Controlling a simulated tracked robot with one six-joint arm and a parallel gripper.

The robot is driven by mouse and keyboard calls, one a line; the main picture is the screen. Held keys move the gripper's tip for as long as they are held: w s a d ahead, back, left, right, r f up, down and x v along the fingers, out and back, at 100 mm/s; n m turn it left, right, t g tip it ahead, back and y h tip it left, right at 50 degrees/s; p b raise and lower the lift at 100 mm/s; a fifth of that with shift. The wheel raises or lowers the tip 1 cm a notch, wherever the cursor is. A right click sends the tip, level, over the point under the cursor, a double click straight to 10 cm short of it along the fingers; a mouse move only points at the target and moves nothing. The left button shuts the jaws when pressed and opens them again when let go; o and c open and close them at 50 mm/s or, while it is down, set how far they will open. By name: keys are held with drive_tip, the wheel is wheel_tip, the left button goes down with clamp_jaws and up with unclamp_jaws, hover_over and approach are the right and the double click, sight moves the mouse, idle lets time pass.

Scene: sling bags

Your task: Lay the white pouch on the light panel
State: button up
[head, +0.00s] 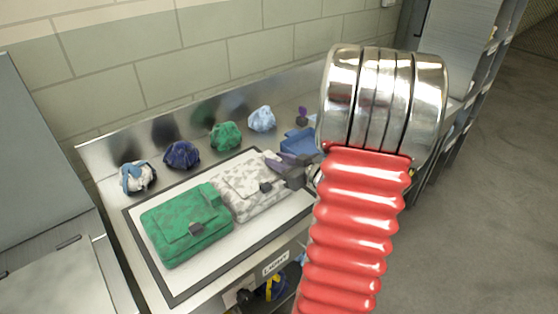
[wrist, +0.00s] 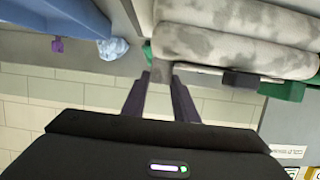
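The white pouch (head: 250,189), mottled grey and white with a dark buckle, lies flat on the light panel (head: 185,279), a pale board with a dark border. A green pouch (head: 187,229) lies on the panel to its left. My gripper (head: 277,160) is at the right end of the white pouch, with my arm reaching in from the right.
Several crumpled bundles, white-and-blue (head: 137,177), dark blue (head: 182,154), green (head: 226,136) and light blue (head: 261,119), line the back of the steel counter. A blue pouch (head: 297,141) lies right of the panel, partly behind my arm. A tiled wall (head: 170,69) stands behind.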

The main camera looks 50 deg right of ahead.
drive_tip(key=o, duration=0.4)
drive_tip(key=v, duration=1.2)
drive_tip(key=shift+r, duration=0.1)
idle(0.9)
